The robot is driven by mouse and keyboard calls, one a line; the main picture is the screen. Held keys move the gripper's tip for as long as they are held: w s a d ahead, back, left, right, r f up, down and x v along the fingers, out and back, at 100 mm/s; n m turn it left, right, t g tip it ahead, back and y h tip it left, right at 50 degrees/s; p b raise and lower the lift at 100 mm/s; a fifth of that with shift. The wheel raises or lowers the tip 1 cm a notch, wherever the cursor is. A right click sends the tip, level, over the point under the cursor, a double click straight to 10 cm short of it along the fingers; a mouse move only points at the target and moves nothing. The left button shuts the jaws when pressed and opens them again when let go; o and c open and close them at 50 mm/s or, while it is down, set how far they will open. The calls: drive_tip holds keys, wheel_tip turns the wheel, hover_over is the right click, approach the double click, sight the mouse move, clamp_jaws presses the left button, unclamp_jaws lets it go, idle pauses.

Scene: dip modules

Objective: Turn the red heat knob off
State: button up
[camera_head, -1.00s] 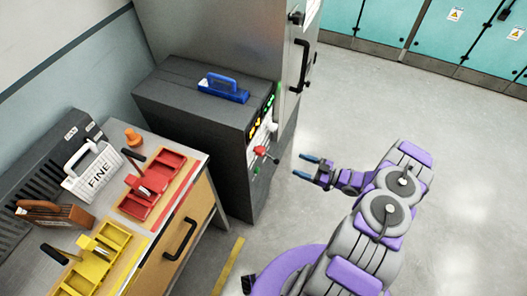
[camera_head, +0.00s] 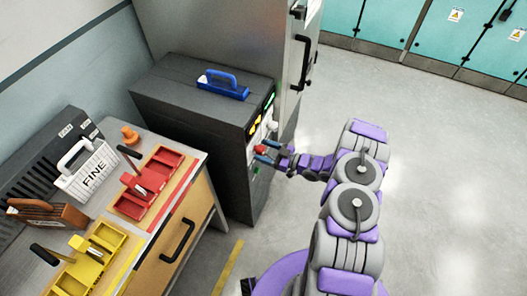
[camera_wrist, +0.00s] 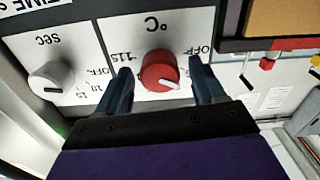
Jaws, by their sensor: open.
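The red heat knob (camera_wrist: 158,72) sits on a white panel marked °C in the wrist view, with a white pointer toward its lower right. An OFF mark lies to its right and 115 to its left. My gripper (camera_wrist: 160,88) is open, with one blue finger on each side of the knob; I cannot tell whether they touch it. In the head view my gripper (camera_head: 264,151) is at the front of the dark cabinet (camera_head: 195,125), and the red knob (camera_head: 260,149) shows between its fingers.
A white knob (camera_wrist: 52,80) marked sec is left of the red one in the wrist view. A blue-handled block (camera_head: 222,86) stands on the cabinet. A bench at left holds red (camera_head: 150,185) and yellow trays (camera_head: 95,255). The floor at right is clear.

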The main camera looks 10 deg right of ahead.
drive_tip(key=shift+w+a, duration=0.25)
drive_tip(key=c, duration=1)
drive_tip(key=shift+r+p, duration=0.1)
drive_tip(key=shift+p, duration=0.2)
drive_tip(key=shift+r+n+p, duration=0.1)
drive_tip(key=shift+n+p, duration=0.5)
drive_tip(key=shift+n, duration=0.1)
drive_tip(key=shift+c, duration=0.2)
drive_tip(key=n+p, duration=0.3)
drive_tip(key=shift+n+p, duration=1.8)
drive_tip(key=shift+p, duration=0.05)
drive_tip(key=shift+f, duration=0.2)
